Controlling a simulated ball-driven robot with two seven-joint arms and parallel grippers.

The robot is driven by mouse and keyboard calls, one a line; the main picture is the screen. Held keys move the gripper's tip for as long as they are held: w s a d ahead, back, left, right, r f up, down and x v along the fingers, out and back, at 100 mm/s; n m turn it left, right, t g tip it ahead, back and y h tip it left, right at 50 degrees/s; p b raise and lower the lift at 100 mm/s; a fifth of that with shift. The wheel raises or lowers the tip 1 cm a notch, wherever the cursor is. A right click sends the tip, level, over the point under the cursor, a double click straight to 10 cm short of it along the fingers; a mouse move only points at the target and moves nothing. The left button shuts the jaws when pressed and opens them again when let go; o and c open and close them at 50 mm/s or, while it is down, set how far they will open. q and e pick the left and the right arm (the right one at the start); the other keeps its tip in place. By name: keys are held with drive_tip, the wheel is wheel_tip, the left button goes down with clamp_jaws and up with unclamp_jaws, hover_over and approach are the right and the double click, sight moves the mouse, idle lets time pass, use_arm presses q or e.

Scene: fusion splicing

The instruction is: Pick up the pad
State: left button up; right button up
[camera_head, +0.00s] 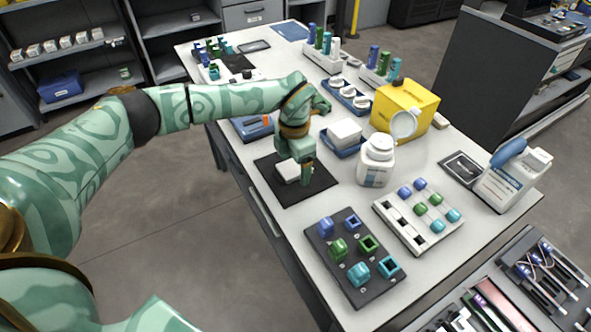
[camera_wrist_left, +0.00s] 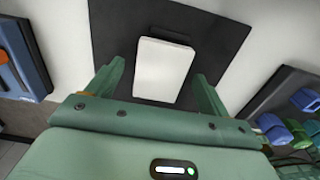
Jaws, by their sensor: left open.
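A white rectangular pad (camera_head: 288,170) lies flat on a black mat (camera_head: 292,191) near the left edge of the table. In the left wrist view the pad (camera_wrist_left: 163,70) shows whole, with the dark mat (camera_wrist_left: 112,22) around it. My left gripper (camera_head: 295,172) points down over the pad and partly covers it in the head view. In the left wrist view the gripper (camera_wrist_left: 160,72) is open, one finger at each side of the pad with a gap. I cannot tell whether the fingertips touch the mat. My right gripper is not in view.
A white block on a blue tray (camera_head: 338,146) stands behind right. A white bottle (camera_head: 376,162) and a yellow box (camera_head: 404,108) stand to the right. A dark board with coloured pieces (camera_head: 340,280) and a white tray (camera_head: 405,235) lie in front. Bare tabletop lies between mat and bottle.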

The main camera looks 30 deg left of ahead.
sight(293, 169)
use_arm(q)
drive_tip(key=shift+r, duration=0.1)
drive_tip(key=c, duration=0.8)
drive_tip(key=shift+c, duration=0.2)
drive_tip(key=shift+r, duration=0.3)
drive_tip(key=r+p, duration=0.1)
drive_tip(key=r, duration=0.1)
drive_tip(key=r+p, duration=0.1)
drive_tip(key=r, duration=0.1)
drive_tip(key=shift+s+r+p, duration=0.1)
drive_tip(key=shift+s+p, duration=0.25)
drive_tip(key=shift+s, duration=0.05)
drive_tip(key=s+d+r+p, duration=0.1)
drive_tip(key=s+r+p, duration=0.4)
drive_tip(key=s, duration=0.8)
wheel_tip(293, 169, up, 3)
drive_tip(key=shift+s+r, duration=0.1)
drive_tip(key=shift+s, duration=0.05)
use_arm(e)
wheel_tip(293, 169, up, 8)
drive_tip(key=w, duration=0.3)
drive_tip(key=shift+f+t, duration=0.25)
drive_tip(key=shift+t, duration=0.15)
